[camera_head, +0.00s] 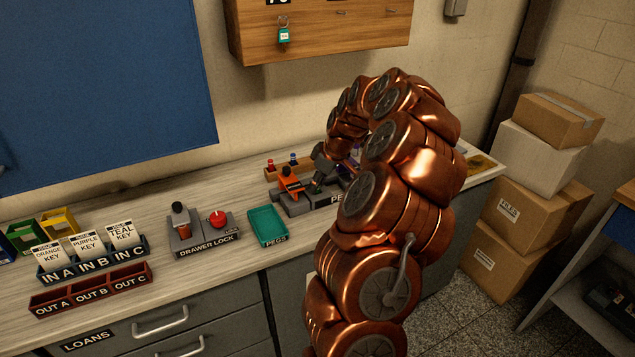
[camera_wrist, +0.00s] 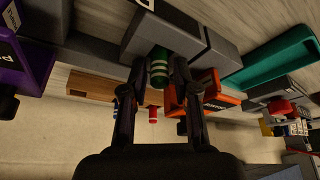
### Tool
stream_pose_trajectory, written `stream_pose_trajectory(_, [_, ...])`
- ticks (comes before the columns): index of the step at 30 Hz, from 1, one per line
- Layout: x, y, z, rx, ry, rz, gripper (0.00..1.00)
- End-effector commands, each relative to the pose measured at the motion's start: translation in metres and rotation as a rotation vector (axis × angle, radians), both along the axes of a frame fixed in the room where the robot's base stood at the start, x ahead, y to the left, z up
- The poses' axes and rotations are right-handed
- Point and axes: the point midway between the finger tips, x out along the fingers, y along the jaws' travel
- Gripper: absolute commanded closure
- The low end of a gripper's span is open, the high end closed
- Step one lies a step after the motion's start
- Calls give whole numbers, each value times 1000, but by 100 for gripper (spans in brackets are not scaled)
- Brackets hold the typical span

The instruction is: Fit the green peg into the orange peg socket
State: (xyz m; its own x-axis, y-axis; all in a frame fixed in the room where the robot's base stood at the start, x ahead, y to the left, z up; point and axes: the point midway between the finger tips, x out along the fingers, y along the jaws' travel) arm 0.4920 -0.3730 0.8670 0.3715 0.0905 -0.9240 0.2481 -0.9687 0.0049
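The green peg (camera_wrist: 159,69), with pale bands, is between the fingertips of my gripper (camera_wrist: 160,74) in the wrist view. Both fingers sit close against its sides, and it appears held. Its far end is against or just in front of a grey block (camera_wrist: 205,40); I cannot tell if it is inserted. The orange peg socket (camera_wrist: 224,97) is just right of the fingers in the wrist view. In the head view, the orange socket (camera_head: 290,181) stands left of my gripper (camera_head: 321,180), on the grey fixture. My arm hides part of that fixture.
A purple socket (camera_wrist: 22,60) lies on the other side of my gripper. A wooden rack (camera_wrist: 95,89) with red and blue pegs is behind the fixture. The teal tray (camera_head: 267,226) looks empty. The drawer lock unit (camera_head: 203,230) and key trays are further left.

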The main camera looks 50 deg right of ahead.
Motion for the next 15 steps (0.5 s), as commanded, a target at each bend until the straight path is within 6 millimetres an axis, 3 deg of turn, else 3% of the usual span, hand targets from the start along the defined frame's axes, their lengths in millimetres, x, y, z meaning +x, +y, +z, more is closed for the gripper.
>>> stream_pose_trajectory(3, [0, 0, 0, 0, 0, 0, 58])
stream_pose_trajectory(15, [-1, 0, 6, -1, -1, 0, 58])
